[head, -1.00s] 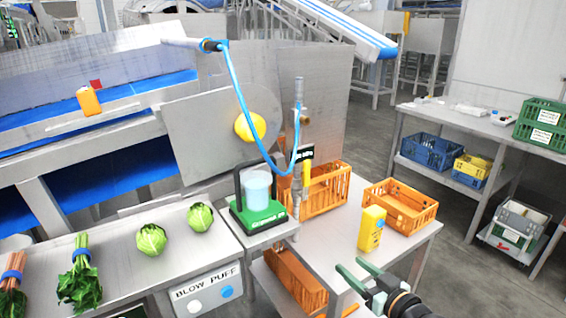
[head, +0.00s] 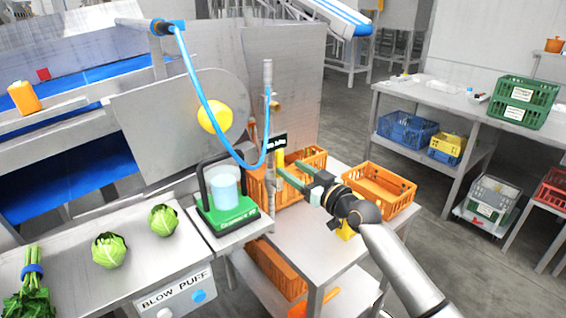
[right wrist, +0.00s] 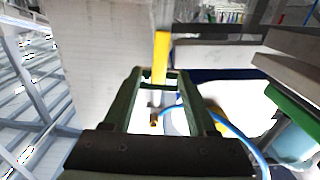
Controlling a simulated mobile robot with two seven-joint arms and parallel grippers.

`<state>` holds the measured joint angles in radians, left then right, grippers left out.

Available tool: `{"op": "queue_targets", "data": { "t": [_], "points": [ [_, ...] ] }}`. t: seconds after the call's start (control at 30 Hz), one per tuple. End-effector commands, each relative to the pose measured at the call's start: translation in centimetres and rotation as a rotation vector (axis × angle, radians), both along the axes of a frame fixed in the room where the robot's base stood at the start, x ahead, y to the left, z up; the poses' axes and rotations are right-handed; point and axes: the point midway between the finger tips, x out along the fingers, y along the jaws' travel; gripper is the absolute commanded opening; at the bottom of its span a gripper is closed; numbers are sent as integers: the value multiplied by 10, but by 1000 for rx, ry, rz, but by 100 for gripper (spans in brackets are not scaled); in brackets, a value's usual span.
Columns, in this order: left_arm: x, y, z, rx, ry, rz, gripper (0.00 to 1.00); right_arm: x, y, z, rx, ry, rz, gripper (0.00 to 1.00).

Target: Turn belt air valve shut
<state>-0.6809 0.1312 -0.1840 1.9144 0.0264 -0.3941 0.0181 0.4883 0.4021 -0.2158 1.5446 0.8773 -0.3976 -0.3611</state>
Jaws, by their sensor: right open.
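The belt air valve shows as a yellow lever (head: 280,158) by a grey upright pipe (head: 267,100), beside a small black sign (head: 276,143). My right gripper (head: 288,167) has green fingers, is open and is close to the lever in the head view, partly covering it. In the right wrist view the yellow lever (right wrist: 161,58) is upright ahead of and between the open fingers (right wrist: 160,73); I cannot tell whether they touch it. My left gripper is not in view.
A blue hose (head: 205,100) loops down to the pipe. A green-based device with a clear vessel (head: 228,217) stands left of it. Orange crates (head: 385,190) are on the steel table (head: 310,240). Cabbages (head: 108,250) lie on the left counter.

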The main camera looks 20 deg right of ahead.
Motion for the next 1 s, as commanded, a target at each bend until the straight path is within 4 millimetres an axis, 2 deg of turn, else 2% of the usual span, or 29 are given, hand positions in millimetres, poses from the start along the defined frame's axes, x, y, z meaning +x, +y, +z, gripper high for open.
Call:
{"op": "queue_targets", "data": {
  "t": [0.1,0.3,0.73,0.77,1.0],
  "points": [
    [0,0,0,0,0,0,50,18,6,1,2,1,0,57],
    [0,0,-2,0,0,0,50,35,13,0,1,-1,0,57],
    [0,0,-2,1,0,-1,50,42,15,0,1,0,0,57],
    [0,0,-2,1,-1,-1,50,42,15,0,1,0,0,56],
    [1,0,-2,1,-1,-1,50,42,15,0,1,1,0,29]
  ]
}}
